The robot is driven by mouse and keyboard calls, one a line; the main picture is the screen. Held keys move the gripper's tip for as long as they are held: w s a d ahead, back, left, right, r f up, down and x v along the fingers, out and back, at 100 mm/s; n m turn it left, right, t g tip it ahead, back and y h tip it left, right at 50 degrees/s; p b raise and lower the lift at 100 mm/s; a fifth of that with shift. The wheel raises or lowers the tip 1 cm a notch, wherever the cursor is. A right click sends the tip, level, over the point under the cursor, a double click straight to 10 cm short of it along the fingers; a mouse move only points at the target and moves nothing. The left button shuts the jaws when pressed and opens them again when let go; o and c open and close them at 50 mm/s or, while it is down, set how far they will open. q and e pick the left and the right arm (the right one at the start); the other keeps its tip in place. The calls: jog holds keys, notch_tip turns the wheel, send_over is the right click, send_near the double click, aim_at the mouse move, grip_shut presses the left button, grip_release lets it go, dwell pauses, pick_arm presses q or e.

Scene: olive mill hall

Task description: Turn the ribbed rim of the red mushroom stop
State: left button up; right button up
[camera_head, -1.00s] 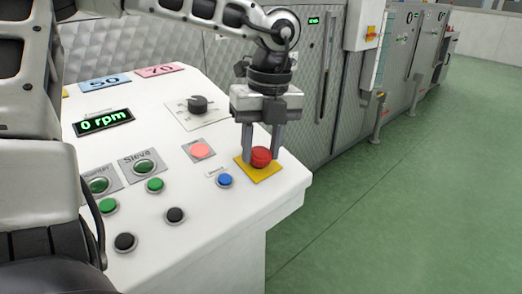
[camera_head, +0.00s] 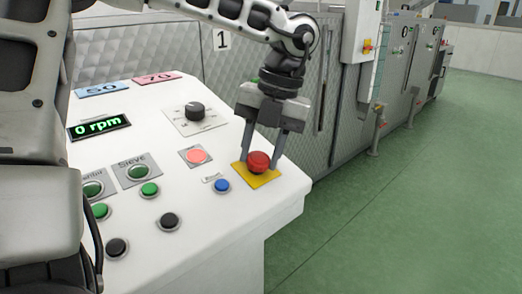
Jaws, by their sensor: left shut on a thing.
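The red mushroom stop (camera_head: 258,161) sits on a yellow square plate (camera_head: 262,180) near the right edge of the white sloping console. My left gripper (camera_head: 261,164) reaches down from above, its two fingers on either side of the red head, shut on it. The fingers lean, with their tips lower left of the wrist. The ribs of the rim are too small to make out. My right gripper is not in view.
The console (camera_head: 225,240) also bears a lit red button (camera_head: 196,156), a blue button (camera_head: 222,186), a black knob (camera_head: 194,111), several green and black buttons, and a display (camera_head: 100,126) reading 0 rpm. Green floor (camera_head: 400,220) lies clear at right.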

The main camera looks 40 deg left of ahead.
pick_arm(q)
jog(key=shift+f, duration=0.1)
jog(key=o, duration=1)
jog(key=p+v, duration=0.2)
jog(key=v, duration=1.4)
jog(key=shift+d, duration=0.1)
